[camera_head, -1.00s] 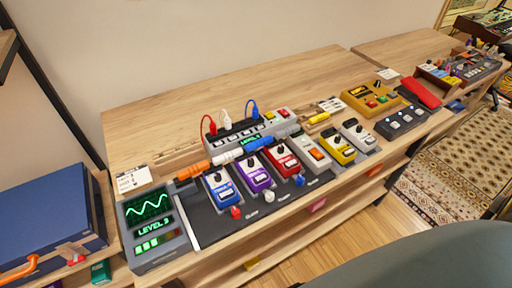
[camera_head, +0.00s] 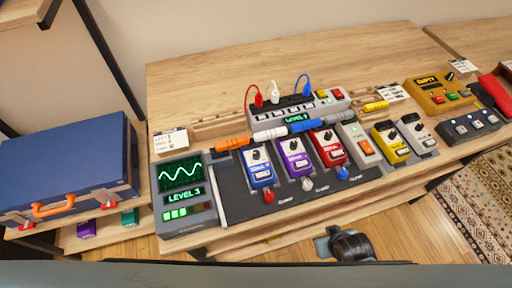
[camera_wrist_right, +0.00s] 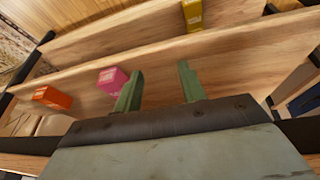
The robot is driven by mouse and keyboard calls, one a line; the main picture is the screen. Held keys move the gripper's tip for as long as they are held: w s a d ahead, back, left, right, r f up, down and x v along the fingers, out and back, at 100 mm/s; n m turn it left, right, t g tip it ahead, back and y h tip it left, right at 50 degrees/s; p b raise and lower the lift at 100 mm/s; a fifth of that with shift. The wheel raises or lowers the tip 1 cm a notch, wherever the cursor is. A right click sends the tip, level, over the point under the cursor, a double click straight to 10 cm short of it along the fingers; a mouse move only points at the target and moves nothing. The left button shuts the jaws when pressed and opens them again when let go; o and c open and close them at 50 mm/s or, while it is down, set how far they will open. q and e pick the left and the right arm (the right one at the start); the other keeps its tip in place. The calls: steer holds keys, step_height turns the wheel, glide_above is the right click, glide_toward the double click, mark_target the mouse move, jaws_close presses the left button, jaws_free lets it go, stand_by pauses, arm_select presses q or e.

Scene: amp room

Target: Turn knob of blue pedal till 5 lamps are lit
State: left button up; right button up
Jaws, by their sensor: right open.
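The blue pedal (camera_head: 259,172) sits on the dark board, leftmost in the row of pedals, its black knob (camera_head: 256,154) near the top. Left of it, the grey meter box (camera_head: 184,192) shows a green wave and the words LEVEL 3. Its lamp row (camera_head: 188,212) is lit green on the left and dim on the right. Part of my right arm's end shows at the bottom of the head view, in front of the table edge and away from the pedal. In the right wrist view my right gripper (camera_wrist_right: 159,90) is open and empty, facing wooden shelving. My left gripper is not in view.
Purple (camera_head: 295,160) and red (camera_head: 329,147) pedals stand right of the blue one. Coloured plugs (camera_head: 269,134) and a power strip (camera_head: 290,112) lie behind. A blue case (camera_head: 65,165) is at left. Pink (camera_wrist_right: 112,80) and orange (camera_wrist_right: 52,97) blocks lie on the shelving.

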steer(key=w+r+t, duration=0.1)
steer(key=w+r, duration=0.1)
steer(key=r, duration=0.7)
steer(key=w+r+t, duration=0.2)
steer(key=w+r, duration=0.1)
steer(key=r, duration=0.6)
steer(key=w+a+r+n+t+y, duration=0.25)
steer(key=w+a+r+t, duration=0.25)
steer(key=w+a+r, duration=0.4)
steer(key=w+a+r+n+t+y, duration=0.3)
steer(key=w+r+t, duration=0.35)
steer(key=r, duration=0.55)
steer(key=a+r+n+y, duration=0.8)
steer(key=a+r, duration=0.1)
steer(key=a, duration=0.2)
steer(key=s+a+r+n+g+y, duration=0.3)
steer(key=s+a+n+g+y, duration=0.65)
steer(key=n+g, duration=0.9)
steer(key=n+h, duration=0.9)
steer(key=h, duration=1.4)
glide_toward(256, 152)
step_height(256, 152, down, 9)
steer(key=shift+r, duration=0.2)
